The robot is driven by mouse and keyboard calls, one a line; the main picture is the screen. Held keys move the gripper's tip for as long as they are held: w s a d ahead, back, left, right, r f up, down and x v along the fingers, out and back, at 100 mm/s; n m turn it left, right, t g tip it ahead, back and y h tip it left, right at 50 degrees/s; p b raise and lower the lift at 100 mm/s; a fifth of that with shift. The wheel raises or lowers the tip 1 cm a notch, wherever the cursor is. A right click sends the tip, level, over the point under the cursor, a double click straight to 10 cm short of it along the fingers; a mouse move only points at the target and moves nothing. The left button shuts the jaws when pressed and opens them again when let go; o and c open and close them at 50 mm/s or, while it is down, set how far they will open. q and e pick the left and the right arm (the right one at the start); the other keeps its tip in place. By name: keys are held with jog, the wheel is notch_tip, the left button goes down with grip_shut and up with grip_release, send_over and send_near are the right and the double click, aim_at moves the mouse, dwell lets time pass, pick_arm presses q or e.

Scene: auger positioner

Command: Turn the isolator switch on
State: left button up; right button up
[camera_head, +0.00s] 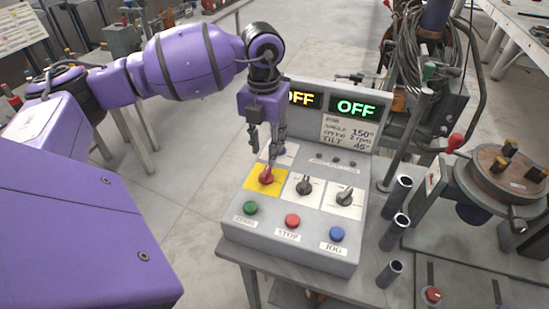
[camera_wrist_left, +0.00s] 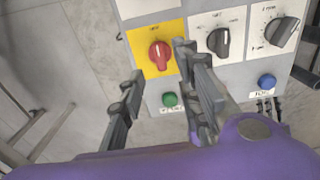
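The isolator switch is a red rotary knob (camera_head: 266,176) on a yellow plate at the left of the grey control panel (camera_head: 237,229). The knob also shows in the wrist view (camera_wrist_left: 159,55), near the top middle; its grip looks roughly upright on the plate. My left gripper (camera_head: 265,150) is above the knob with its fingers pointing down. In the wrist view its two fingers (camera_wrist_left: 158,60) are apart, with the knob seen between and beyond the tips. I see no contact with the knob. My right gripper is not in view.
Two black knobs (camera_head: 304,186) (camera_head: 344,196) sit close to the right of the yellow plate. Green (camera_head: 250,208), red (camera_head: 292,221) and blue (camera_head: 337,234) buttons line the front. The displays (camera_head: 355,108) read OFF. Upright tubes (camera_head: 394,232) and a round table (camera_head: 500,172) stand at right.

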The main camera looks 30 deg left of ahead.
aim_at(266, 171)
pick_arm(q)
jog(key=f, duration=0.3)
jog(key=shift+s+f, duration=0.25)
notch_tip(266, 171, down, 3)
jog(key=shift+f, duration=0.1)
jog(key=shift+w+f, duration=0.1)
jog(key=shift+f, duration=0.2)
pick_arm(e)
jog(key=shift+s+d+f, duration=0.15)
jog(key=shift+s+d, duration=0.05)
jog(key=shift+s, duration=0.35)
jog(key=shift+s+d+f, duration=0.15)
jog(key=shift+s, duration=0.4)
pick_arm(q)
grip_shut()
